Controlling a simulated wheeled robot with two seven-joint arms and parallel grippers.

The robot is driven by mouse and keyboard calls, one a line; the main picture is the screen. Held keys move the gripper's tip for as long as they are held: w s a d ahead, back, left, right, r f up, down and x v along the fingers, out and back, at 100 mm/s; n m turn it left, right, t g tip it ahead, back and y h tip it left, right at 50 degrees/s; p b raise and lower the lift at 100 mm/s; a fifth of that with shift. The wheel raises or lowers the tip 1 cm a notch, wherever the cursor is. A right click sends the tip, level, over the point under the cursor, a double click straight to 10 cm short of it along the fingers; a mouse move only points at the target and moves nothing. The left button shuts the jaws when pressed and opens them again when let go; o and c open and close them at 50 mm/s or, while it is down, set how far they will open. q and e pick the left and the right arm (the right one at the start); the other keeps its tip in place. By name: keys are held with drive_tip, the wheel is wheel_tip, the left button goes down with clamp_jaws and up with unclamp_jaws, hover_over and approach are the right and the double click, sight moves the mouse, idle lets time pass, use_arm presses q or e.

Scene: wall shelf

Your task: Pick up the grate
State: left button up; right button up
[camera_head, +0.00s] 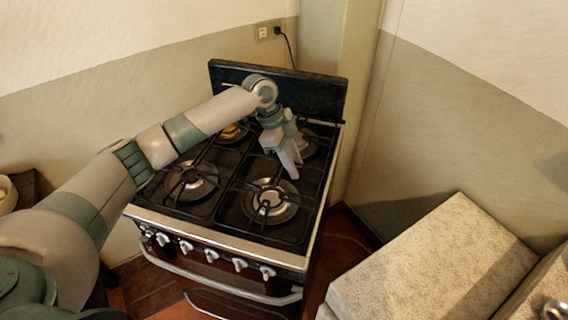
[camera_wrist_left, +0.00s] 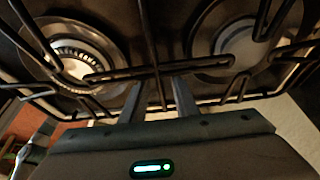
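The black grate (camera_head: 245,186) lies on the right half of the stove top, over the front and rear burners. In the left wrist view its dark bars (camera_wrist_left: 120,74) cross the picture above two round burners. My left gripper (camera_head: 291,171) points down over the right side of the stove, between the front right and rear right burners. In the left wrist view its two fingers (camera_wrist_left: 160,96) stand apart with a thin grate bar showing between them. I cannot tell whether they touch the bar.
The stove (camera_head: 222,247) has knobs and a handle along its front. A dark raised back panel (camera_head: 318,95) stands behind the burners, near the wall. A pale speckled block (camera_head: 440,265) fills the lower right. An orange-yellow object (camera_head: 231,131) shows by the rear left burner.

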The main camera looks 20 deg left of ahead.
use_arm(q)
clamp_jaws()
drive_tip(key=shift+r, duration=0.1)
idle(1.3)
